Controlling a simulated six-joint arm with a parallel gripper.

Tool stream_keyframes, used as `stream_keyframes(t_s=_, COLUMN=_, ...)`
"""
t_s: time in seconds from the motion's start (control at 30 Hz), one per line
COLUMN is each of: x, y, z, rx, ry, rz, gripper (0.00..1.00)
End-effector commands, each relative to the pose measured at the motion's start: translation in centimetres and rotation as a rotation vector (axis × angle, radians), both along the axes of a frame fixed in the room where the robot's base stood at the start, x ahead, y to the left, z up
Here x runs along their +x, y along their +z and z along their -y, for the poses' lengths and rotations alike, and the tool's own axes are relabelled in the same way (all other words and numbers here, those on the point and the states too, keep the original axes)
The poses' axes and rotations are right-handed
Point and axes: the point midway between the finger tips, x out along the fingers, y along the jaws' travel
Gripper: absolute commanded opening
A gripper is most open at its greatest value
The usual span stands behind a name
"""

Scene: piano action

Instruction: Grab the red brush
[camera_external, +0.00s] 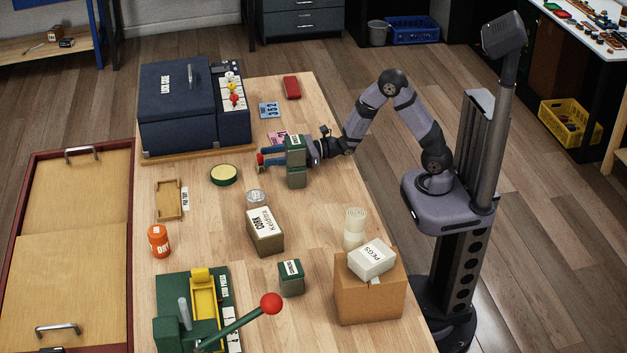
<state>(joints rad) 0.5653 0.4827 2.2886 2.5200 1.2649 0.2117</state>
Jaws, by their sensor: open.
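A small red block-like object (292,87) lies at the far edge of the wooden table, right of the dark blue case; it looks like the red brush, though bristles cannot be made out. My gripper (262,160) is in the middle of the far half of the table, nearer the camera than the red object and well apart from it.
The dark blue case (178,108) stands left of the red object. A round green tin (223,175) is left of my gripper. A cardboard box (369,297) stands at front right.

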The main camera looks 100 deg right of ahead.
Motion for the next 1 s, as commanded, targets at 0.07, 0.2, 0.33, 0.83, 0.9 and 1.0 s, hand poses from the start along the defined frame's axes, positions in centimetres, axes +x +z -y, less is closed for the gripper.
stream_keyframes(t_s=0.07, x=1.3, y=0.0, z=-0.1, rx=0.000, ry=0.002, rz=0.000, gripper=0.44)
stream_keyframes(t_s=0.2, x=3.0, y=0.0, z=-0.1, rx=0.001, ry=0.001, rz=-0.001, gripper=0.44)
stream_keyframes(t_s=0.33, x=3.9, y=0.0, z=-0.1, rx=0.001, ry=0.001, rz=0.000, gripper=0.44)
stream_keyframes(t_s=0.83, x=4.1, y=0.0, z=-0.1, rx=0.001, ry=0.000, rz=0.000, gripper=0.00)
stream_keyframes(t_s=0.9, x=4.1, y=0.0, z=-0.1, rx=0.001, ry=0.000, rz=0.000, gripper=0.00)
stream_keyframes(t_s=1.0, x=4.1, y=0.0, z=-0.1, rx=0.001, ry=0.000, rz=0.000, gripper=0.00)
